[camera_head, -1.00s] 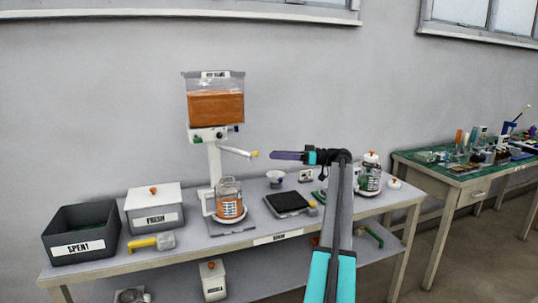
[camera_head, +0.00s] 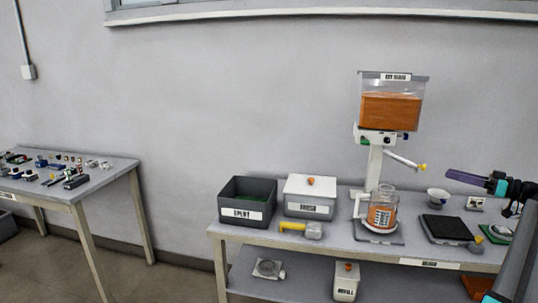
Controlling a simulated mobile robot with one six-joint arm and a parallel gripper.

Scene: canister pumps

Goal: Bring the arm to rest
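My gripper (camera_head: 466,177) is at the right side of the head view, above the right part of the bench (camera_head: 340,238). It points left toward the dispenser's spout and is clear of the bench top. It shows side-on and small, so I cannot tell whether its fingers are open or shut. My arm rises from the lower right corner and is partly cut off by the picture's edge.
A dispenser with an orange-filled tank (camera_head: 391,108) stands above a jar (camera_head: 382,217). A dark SPENT bin (camera_head: 247,213), a white lidded box (camera_head: 310,196), a yellow-handled tool (camera_head: 302,229) and a black pad (camera_head: 447,228) share the bench. Another table (camera_head: 100,180) stands left.

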